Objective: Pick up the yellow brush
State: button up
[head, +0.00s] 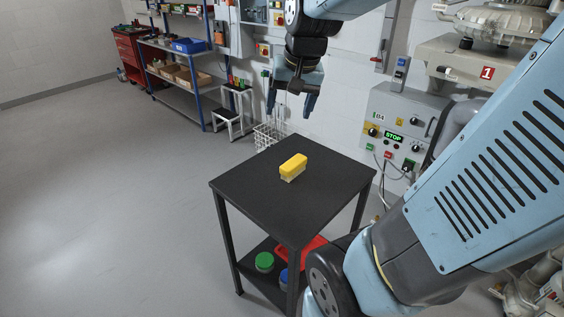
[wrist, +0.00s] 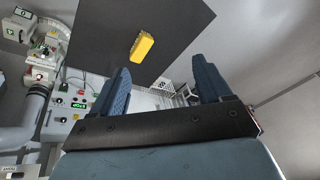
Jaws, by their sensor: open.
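The yellow brush (head: 293,165) lies on the black top of a small table (head: 245,196), with pale bristles showing under its yellow body. My gripper (head: 291,112) is open and empty, in the air above and beyond the table's back edge in the head view. In the wrist view the brush (wrist: 142,46) lies on the dark tabletop (wrist: 95,45), beyond the fingertips. My gripper's two blue fingers (wrist: 160,72) are spread wide with nothing between them. The brush is apart from both fingers.
The table's lower shelf holds a green-lidded container (head: 264,262) and a red tray (head: 314,246). A wire basket (head: 268,136) stands behind the table. A control panel (head: 393,130) is at the right. The tabletop around the brush is clear, and open floor lies left.

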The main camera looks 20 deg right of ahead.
jog(key=w+d+f+m+g, duration=0.2)
jog(key=w+d+f+m, duration=0.2)
jog(key=w+f, duration=0.4)
jog(key=m+g, duration=0.2)
jog(key=m, duration=0.3)
send_over(294, 161)
notch_tip(294, 161, down, 10)
jog(key=shift+h, duration=0.3)
jog(key=f, duration=0.8)
jog(key=shift+s+d, duration=0.1)
jog(key=shift+s, duration=0.1)
jog(key=shift+w+a+f, duration=0.1)
jog(key=shift+f, duration=1.25)
jog(key=shift+a+f, duration=0.1)
jog(key=shift+f, duration=1.25)
jog(key=shift+c, duration=0.4)
jog(key=c, duration=1)
jog(key=shift+r, duration=0.1)
